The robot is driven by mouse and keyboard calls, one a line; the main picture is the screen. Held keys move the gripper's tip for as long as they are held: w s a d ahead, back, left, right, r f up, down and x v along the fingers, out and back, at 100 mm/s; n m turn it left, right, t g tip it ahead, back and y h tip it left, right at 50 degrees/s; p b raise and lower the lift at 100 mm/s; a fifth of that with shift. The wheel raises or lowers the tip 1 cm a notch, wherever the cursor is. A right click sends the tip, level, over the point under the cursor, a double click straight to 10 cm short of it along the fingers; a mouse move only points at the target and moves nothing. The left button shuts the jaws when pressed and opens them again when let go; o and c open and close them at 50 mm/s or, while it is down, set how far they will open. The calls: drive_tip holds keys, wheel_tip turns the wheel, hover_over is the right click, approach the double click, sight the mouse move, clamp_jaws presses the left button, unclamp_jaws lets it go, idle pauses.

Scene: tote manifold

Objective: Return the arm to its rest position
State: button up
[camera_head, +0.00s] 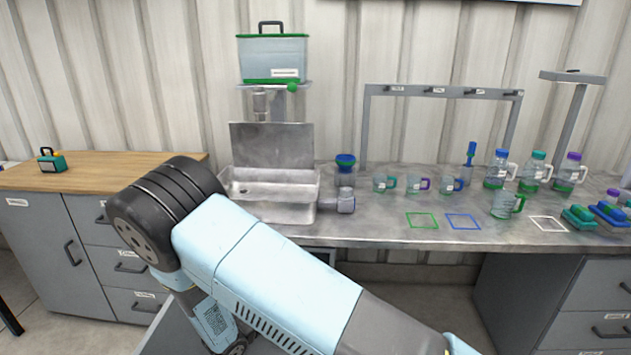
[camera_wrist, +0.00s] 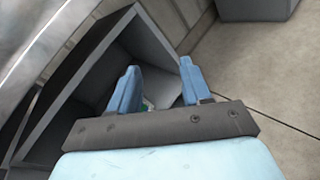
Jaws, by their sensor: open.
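My arm (camera_head: 270,265) crosses the lower middle of the head view, in front of the bench. My gripper (camera_wrist: 160,82) shows in the wrist view with its two blue fingers apart and nothing between them touching. It points down toward a grey open compartment (camera_wrist: 85,75) below the bench edge. A small green and white patch lies beyond the fingers, too small to identify. In the head view the gripper itself cannot be made out.
The metal bench (camera_head: 370,228) holds a sink (camera_head: 270,190), several mugs, bottles and trays. A lidded tote (camera_head: 272,58) stands on a stand above the sink. A wooden-topped cabinet (camera_head: 95,168) is at left. Bare floor (camera_wrist: 250,70) shows right of the gripper.

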drive_tip(key=s+d+r+m+g+y, duration=0.1)
drive_tip(key=d+r+m+g, duration=0.5)
drive_tip(key=d+r, duration=0.6)
drive_tip(key=s+d+r+m+g+y, duration=0.2)
drive_tip(key=d+r+m+g, duration=0.3)
drive_tip(key=d+r+m, duration=0.65)
drive_tip(key=s+d+r+m+t+y, duration=0.2)
drive_tip(key=s+d+r+y, duration=0.1)
drive_tip(key=s+r, duration=0.6)
drive_tip(key=s+d+r+m+t+y, duration=0.2)
drive_tip(key=s+d+r+m+y, duration=0.1)
drive_tip(key=s+r, duration=0.6)
drive_tip(key=shift+d+r+y, duration=0.45)
drive_tip(key=shift+d+y, duration=0.05)
drive_tip(key=shift+d, duration=0.6)
drive_tip(key=shift+o, duration=0.3)
drive_tip(key=shift+s+d+r+m, duration=0.15)
drive_tip(key=shift+s+m, duration=0.1)
drive_tip(key=shift+s, duration=0.05)
drive_tip(key=shift+c, duration=0.8)
